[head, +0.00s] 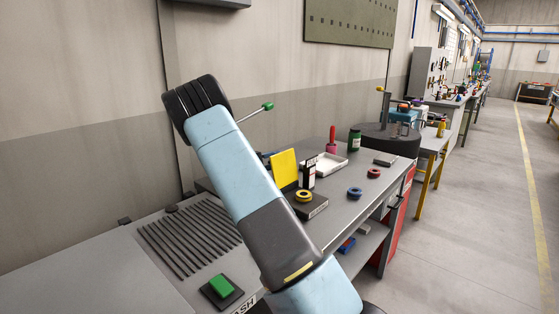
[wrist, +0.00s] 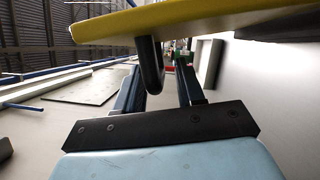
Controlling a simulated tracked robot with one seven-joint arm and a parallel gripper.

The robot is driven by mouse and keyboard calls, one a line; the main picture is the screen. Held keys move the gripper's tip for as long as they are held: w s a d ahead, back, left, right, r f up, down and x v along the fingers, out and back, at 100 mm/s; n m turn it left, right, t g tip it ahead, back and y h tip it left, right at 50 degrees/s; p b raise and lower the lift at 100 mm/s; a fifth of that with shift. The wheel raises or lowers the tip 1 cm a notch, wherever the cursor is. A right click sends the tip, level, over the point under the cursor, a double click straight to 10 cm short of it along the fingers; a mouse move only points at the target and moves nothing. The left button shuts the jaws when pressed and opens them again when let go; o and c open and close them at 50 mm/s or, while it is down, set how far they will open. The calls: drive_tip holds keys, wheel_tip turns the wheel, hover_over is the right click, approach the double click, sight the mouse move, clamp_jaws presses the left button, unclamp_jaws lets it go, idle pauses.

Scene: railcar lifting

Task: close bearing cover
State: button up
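The yellow plate, which looks like the bearing cover (head: 284,169), stands up on the bench in the head view, just right of my arm. In the wrist view the yellow cover (wrist: 200,18) crosses the top, with a dark curved handle (wrist: 151,66) hanging from it. My gripper (wrist: 161,80) has its two fingers apart. The handle lies between them, nearer the left finger, with a gap to the right finger. In the head view my arm hides most of my gripper and what lies behind it. I cannot tell whether a finger touches the handle.
Beside the cover are a dark bottle (head: 308,173), a yellow ring (head: 303,195) on a block and a white tray (head: 325,166). A blue ring (head: 355,192) and a red ring (head: 374,173) lie farther right. A green button (head: 220,286) sits at the front.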

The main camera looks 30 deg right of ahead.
drive_tip(key=shift+c, duration=0.4)
clamp_jaws()
